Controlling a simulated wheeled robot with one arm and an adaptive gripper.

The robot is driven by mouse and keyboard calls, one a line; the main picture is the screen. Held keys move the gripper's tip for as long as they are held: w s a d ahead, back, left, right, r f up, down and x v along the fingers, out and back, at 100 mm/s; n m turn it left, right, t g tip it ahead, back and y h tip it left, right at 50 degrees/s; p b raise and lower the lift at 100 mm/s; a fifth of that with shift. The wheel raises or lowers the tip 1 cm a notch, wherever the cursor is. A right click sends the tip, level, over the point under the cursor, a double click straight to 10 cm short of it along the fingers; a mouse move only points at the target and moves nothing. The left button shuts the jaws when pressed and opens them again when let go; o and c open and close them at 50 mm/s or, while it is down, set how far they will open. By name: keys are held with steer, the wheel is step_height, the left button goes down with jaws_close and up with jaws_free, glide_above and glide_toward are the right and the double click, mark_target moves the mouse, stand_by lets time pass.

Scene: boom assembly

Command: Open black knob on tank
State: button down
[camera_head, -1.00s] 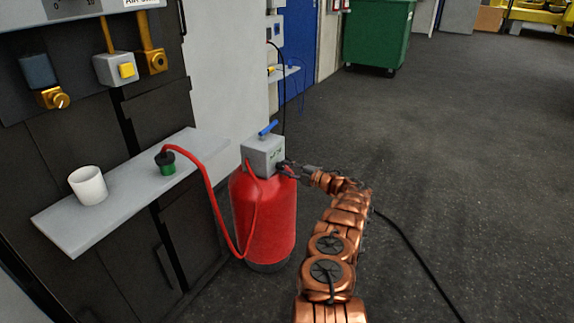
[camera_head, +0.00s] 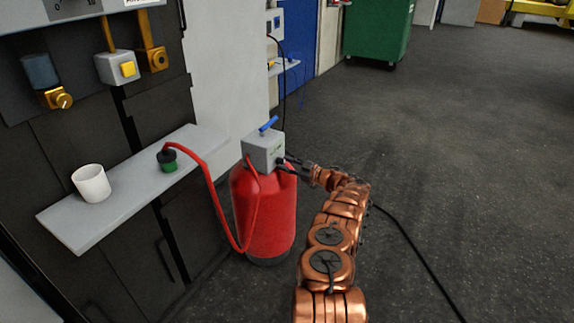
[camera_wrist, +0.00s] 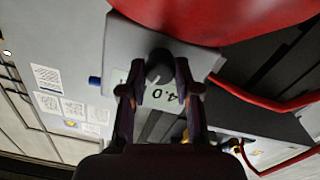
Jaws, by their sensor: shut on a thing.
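The red tank (camera_head: 266,215) stands on the floor beside the black cabinet. A grey box (camera_head: 263,148) with a blue handle (camera_head: 268,125) sits on top of it. My gripper (camera_wrist: 159,72) is shut on the knob, one finger on each side. In the head view my gripper (camera_head: 286,164) reaches the right side of the box, and the knob is mostly hidden there.
A grey shelf (camera_head: 125,205) on the left holds a white cup (camera_head: 91,183) and a green-and-black plug (camera_head: 167,159). A red hose (camera_head: 212,190) runs from the plug to the tank. A black cable (camera_head: 420,255) lies on the open floor at right.

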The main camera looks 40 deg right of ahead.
steer(key=shift+m, duration=1.9)
steer(key=c, duration=0.8)
jaws_free()
steer(key=v, duration=1.2)
steer(key=shift+r, duration=0.1)
